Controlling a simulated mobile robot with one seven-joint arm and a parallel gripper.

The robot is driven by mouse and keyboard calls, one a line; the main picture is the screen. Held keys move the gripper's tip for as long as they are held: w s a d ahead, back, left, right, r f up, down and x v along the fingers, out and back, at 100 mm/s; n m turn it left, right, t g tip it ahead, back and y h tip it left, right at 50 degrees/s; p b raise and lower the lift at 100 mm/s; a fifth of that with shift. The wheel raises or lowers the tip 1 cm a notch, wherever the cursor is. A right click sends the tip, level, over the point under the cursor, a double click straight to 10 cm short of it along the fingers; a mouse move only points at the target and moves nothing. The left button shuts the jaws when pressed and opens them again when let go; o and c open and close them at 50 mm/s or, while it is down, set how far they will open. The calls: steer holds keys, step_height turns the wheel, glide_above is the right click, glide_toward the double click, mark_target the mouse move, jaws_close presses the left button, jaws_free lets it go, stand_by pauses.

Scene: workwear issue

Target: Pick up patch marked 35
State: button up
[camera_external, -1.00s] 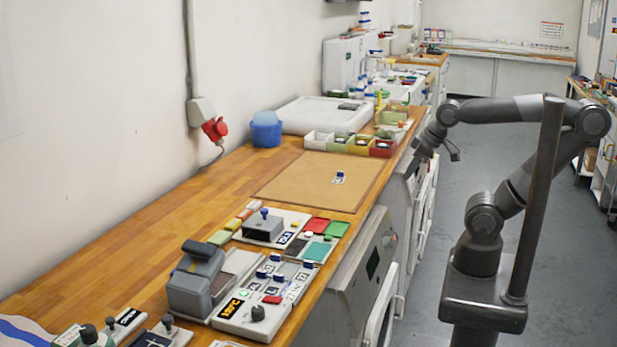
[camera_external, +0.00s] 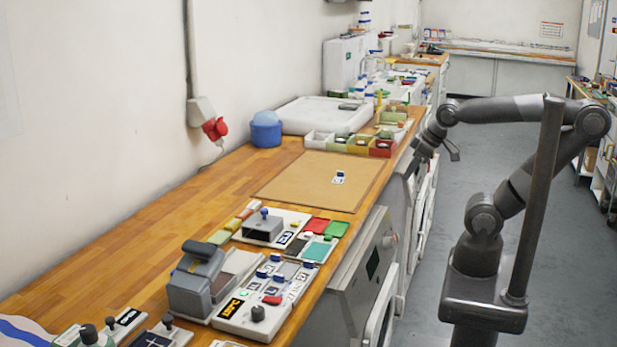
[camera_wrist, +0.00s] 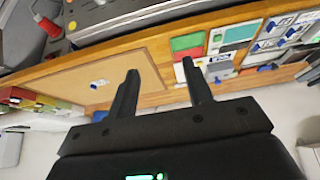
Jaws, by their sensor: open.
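A small white patch with a blue grip (camera_external: 339,177) lies alone on the tan mat (camera_external: 290,180); it also shows in the wrist view (camera_wrist: 99,84). Its marking is too small to read. Several other white tiles with blue grips (camera_external: 276,258) sit on the panel at the near end of the bench, and I cannot tell which number each bears. My gripper (camera_wrist: 160,66) is open and empty. In the external view it hangs beside the bench's right edge (camera_external: 434,158), apart from the mat and the patch.
White, green, yellow and red bins (camera_external: 350,143) stand behind the mat. Red and green pads (camera_external: 316,226) and a grey press-like device (camera_external: 194,280) stand in front of it. A blue tub (camera_external: 265,130) is by the wall. The mat around the patch is clear.

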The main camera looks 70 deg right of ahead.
steer(key=shift+c, duration=0.8)
